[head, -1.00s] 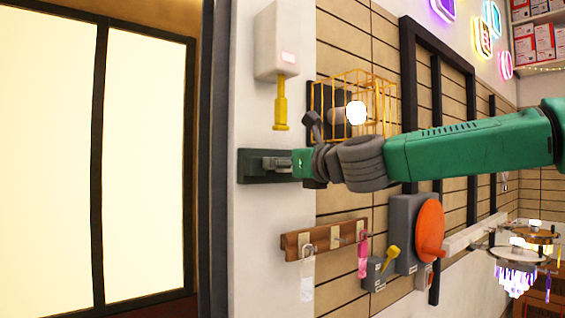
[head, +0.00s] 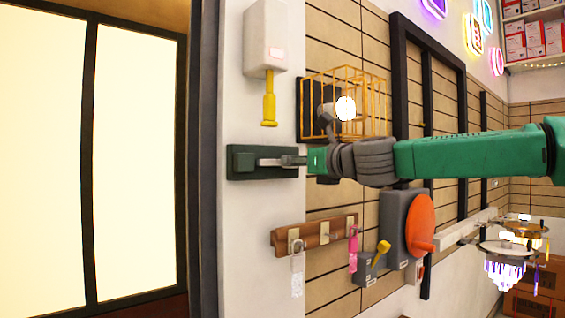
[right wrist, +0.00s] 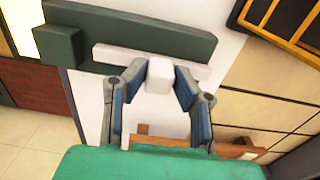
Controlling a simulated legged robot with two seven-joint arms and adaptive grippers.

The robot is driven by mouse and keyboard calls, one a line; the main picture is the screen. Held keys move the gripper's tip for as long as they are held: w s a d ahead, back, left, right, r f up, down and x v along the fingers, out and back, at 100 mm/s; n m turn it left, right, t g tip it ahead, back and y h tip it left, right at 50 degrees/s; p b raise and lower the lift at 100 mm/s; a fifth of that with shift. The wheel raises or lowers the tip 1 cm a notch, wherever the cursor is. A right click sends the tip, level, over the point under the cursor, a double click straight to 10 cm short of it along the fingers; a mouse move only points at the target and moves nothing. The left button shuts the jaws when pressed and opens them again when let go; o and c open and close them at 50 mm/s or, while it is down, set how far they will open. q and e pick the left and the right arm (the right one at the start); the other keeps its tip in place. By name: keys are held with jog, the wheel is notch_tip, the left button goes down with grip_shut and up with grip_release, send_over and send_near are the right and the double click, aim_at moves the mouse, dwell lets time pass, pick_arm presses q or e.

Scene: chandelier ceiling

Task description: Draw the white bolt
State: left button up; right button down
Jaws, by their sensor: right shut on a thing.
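The white bolt is a pale bar (head: 271,162) on a dark green plate (head: 250,175) fixed to the wall. In the right wrist view the bar (right wrist: 125,57) lies along the plate (right wrist: 130,28), with a white knob (right wrist: 159,75) standing out from it. The bar's left end is apart from the green block (right wrist: 57,46) at the plate's left end. My right gripper (head: 291,160) is at the bar's right part. In the right wrist view its fingers (right wrist: 158,88) are shut on the knob, one on each side. My left gripper is out of view.
A dispenser with a yellow spout (head: 269,100) and a yellow wire cage (head: 350,100) are above my right arm. Below it are a wooden hook rail (head: 312,233), a grey box with an orange disc (head: 420,224) and a yellow lever (head: 380,252).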

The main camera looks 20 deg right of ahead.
jog(key=shift+w+d+r, duration=0.1)
jog(key=shift+d+r, duration=0.2)
jog(key=shift+d, duration=0.15)
jog(key=c, duration=1.3)
grip_release()
jog(key=shift+a, duration=0.15)
jog(key=shift+w+a+f, duration=0.1)
jog(key=shift+w+f, duration=0.1)
jog(key=shift+s, duration=0.15)
jog(key=v, duration=1.1)
jog(key=shift+s+d, duration=0.2)
jog(key=shift+s, duration=0.05)
